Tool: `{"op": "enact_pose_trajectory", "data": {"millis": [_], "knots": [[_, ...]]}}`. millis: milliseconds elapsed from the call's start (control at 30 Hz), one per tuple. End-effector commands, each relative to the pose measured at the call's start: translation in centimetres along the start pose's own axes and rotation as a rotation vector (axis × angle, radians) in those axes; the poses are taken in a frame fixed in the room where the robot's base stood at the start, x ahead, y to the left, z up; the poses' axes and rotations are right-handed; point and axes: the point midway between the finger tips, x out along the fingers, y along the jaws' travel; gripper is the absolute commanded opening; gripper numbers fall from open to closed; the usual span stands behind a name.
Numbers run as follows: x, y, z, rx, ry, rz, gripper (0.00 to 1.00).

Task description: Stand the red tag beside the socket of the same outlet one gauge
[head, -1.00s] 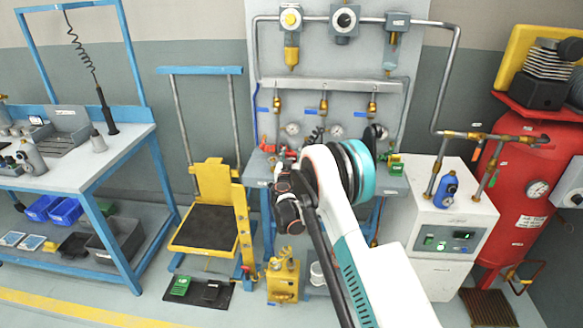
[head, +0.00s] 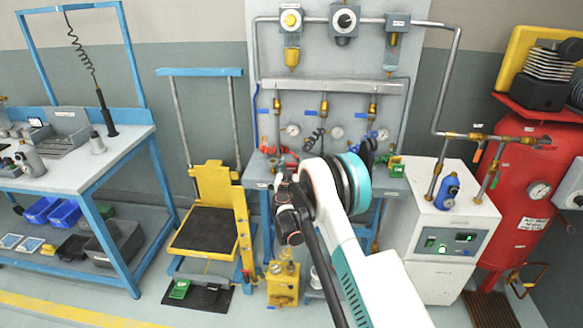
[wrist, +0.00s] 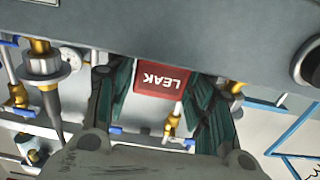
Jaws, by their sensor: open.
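In the wrist view a red tag (wrist: 160,80) lettered LEAK, upside down in the picture, sits between the two dark green fingers of my gripper (wrist: 162,92). The fingers are open to either side of it; I cannot tell whether they touch it. In the head view my arm hides most of the gripper. The wall panel (head: 270,60) carries three brass outlets, left (head: 277,104), middle (head: 323,104) and right (head: 372,104), with blue handles and round gauges (head: 293,130) near them. The outlet numbers are too small to read.
A grey bench (head: 256,172) stands below the panel, with small red and green items on it. A yellow lift cart (head: 215,185) is to its left. A white dryer cabinet (head: 450,235) and a red tank (head: 520,175) stand to its right.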

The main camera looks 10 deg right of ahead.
Motion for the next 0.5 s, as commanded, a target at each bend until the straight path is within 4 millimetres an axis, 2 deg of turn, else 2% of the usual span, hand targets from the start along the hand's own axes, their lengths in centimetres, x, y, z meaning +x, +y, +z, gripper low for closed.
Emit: {"op": "enact_pose_trajectory", "data": {"millis": [167, 500], "knots": [[-0.9, -0.1, -0.4, 0.000, 0.000, -0.001, 0.48], [-7.5, -0.1, -0.6, 0.000, 0.000, -0.002, 0.48]]}}
